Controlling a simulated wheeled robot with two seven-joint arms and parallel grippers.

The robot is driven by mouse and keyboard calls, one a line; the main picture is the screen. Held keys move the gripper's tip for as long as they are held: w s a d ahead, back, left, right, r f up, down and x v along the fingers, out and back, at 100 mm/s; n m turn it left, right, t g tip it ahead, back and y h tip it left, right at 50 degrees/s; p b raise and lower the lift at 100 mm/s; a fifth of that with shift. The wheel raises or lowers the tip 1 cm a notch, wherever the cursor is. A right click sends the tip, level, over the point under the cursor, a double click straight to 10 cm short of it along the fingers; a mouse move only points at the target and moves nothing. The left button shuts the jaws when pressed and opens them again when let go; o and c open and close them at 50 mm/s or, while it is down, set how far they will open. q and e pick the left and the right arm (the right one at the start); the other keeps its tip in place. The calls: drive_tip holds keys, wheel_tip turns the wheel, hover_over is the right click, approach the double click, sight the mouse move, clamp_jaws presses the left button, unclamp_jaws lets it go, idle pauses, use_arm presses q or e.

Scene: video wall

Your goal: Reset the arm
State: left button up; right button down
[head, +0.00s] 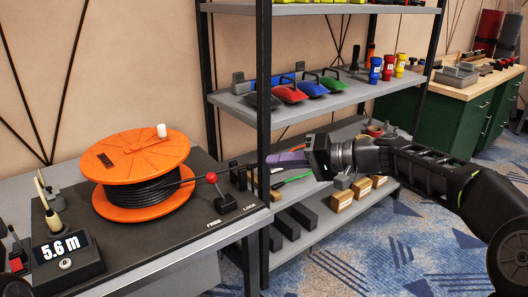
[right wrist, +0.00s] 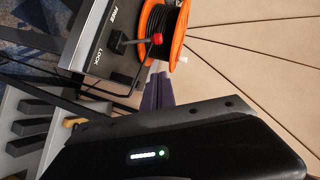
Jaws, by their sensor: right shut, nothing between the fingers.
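My right arm comes in from the right in the head view. Its gripper (head: 285,159) is shut with nothing between its purple fingers. It hangs in front of the shelf unit, to the right of the bench's lever with a red knob (head: 211,178), and appears clear of it. In the right wrist view the purple fingers (right wrist: 158,92) are together, pointing toward the orange cable reel (right wrist: 179,38). My left gripper is not visible in the head view.
The orange reel (head: 136,167) with black cable stands on the bench (head: 185,224), behind a "5.6 m" display (head: 68,260). The shelf unit (head: 300,101) holds colored scoop-like items and bottles. Green cabinets (head: 440,120) stand at the back right. Patterned carpet is open at lower right.

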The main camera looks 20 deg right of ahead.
drive_tip(key=w+d+f+m+t+h, duration=0.1)
drive_tip(key=d+f+m+h, duration=0.15)
drive_tip(key=f, duration=0.25)
drive_tip(key=w+d+f+m+h, duration=0.2)
drive_tip(key=d+f, duration=0.1)
drive_tip(key=f, duration=0.3)
drive_tip(key=s+a+f+g+h, duration=0.15)
drive_tip(key=s+f, duration=0.25)
drive_tip(key=f, duration=0.9)
drive_tip(key=s+f+g+h, duration=0.2)
drive_tip(key=s+f+h, duration=0.1)
drive_tip(key=f, duration=0.9)
drive_tip(key=s+a+f+n+g, duration=0.2)
drive_tip(key=s+a+f, duration=0.4)
drive_tip(key=s, duration=0.4)
drive_tip(key=s+a+f+n+g+y, duration=0.1)
drive_tip(key=s+a+f+n+g, duration=0.1)
drive_tip(key=s+a+f, duration=0.6)
drive_tip(key=s+a+f+n+g, duration=0.2)
drive_tip(key=s+a+f, duration=0.15)
drive_tip(key=s, duration=0.75)
wheel_tip(320, 180, up, 18)
drive_tip(key=p, duration=1.8)
drive_tip(key=shift+w+d+m+t, duration=0.15)
drive_tip(key=shift+d+m+t, duration=0.15)
drive_tip(key=shift+m+t, duration=0.05)
